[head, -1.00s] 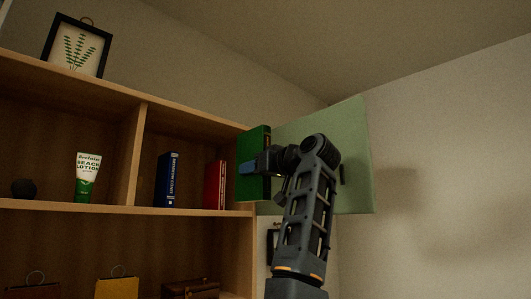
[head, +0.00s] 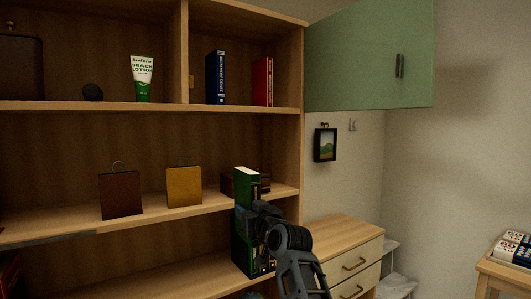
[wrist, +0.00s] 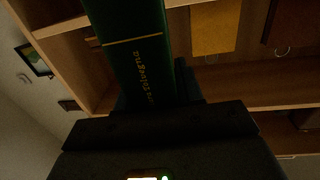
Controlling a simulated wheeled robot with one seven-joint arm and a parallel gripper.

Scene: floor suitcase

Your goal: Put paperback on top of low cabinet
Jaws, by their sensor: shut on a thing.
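A dark green book (head: 240,262), which I take for the paperback, stands upright in my gripper (head: 248,216) in front of the shelves. My gripper is shut around its middle, with its top and lower part showing in the head view. In the wrist view the green book (wrist: 137,50) rises from between the dark jaws (wrist: 155,105), with yellow lettering on its spine. A wooden drawer unit (head: 340,233), which looks like the low cabinet, stands right of the shelves. Its visible top is bare, and my gripper is left of it.
The bookcase (head: 150,108) holds a blue book (head: 216,78), a red book (head: 263,82), a lotion tube (head: 142,80) and other items. A green open door (head: 365,60) juts out above the drawer unit. Another wooden stand (head: 500,275) carries boxes at the right.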

